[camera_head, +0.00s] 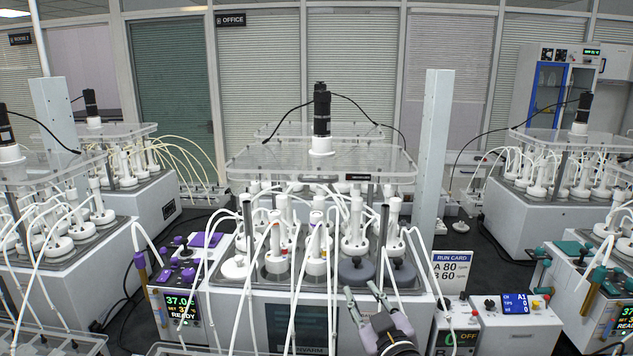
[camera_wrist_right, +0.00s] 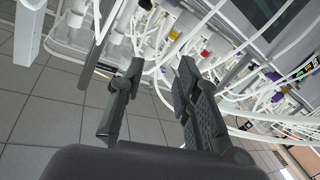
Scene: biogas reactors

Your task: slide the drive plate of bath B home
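A clear drive plate (camera_head: 265,160) with a black motor (camera_head: 321,112) on a white base sits above the middle bath (camera_head: 238,300), which has several white stirrer bottles. The plate has small labels on its front edge, too small to read, so I cannot tell which bath is B or whether the plate is fully seated. My right gripper (camera_head: 361,291) is open and empty, low in front of the bath's front right, well below the plate. In the right wrist view its fingers (camera_wrist_right: 160,72) are apart, with tubing and bottles beyond. My left gripper is not in view.
Many white tubes hang over the bath's front. A grey upright column (camera_head: 436,150) stands right of the plate. A run card (camera_head: 452,268) and a control box (camera_head: 512,318) stand front right; a purple-trimmed unit (camera_head: 181,300) stands front left. Similar baths stand at both sides.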

